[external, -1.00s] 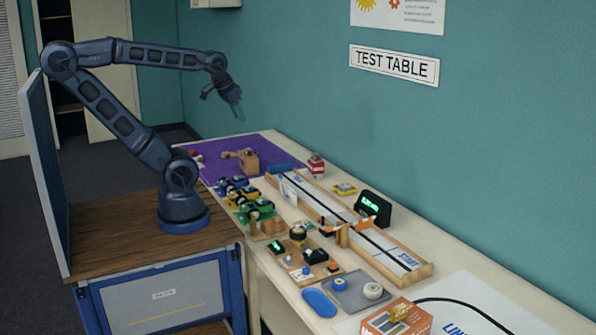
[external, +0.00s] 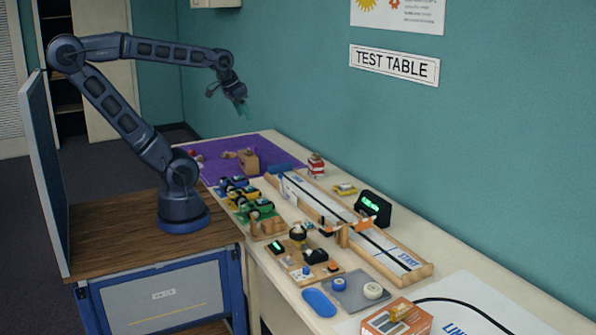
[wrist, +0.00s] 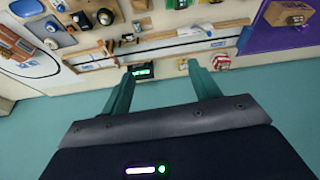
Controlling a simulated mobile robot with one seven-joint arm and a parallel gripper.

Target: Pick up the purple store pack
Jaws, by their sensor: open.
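I cannot pick out a purple store pack for certain. A purple mat (external: 217,151) lies at the far end of the table, with a wooden block (external: 249,161) and a small red item (external: 191,154) on it. The mat shows at the right of the wrist view (wrist: 262,36), with the wooden block (wrist: 287,14) on it. My gripper (external: 243,108) is open and empty, raised above the table near the teal wall. In the wrist view its fingers (wrist: 162,77) are spread apart, with nothing between them.
Several small devices on blue, yellow and green bases (external: 242,212) stand near the table's front edge. A long wooden track (external: 415,272) runs along the middle. A black display (external: 374,208) and a red-and-white item (external: 316,166) stand along the wall side.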

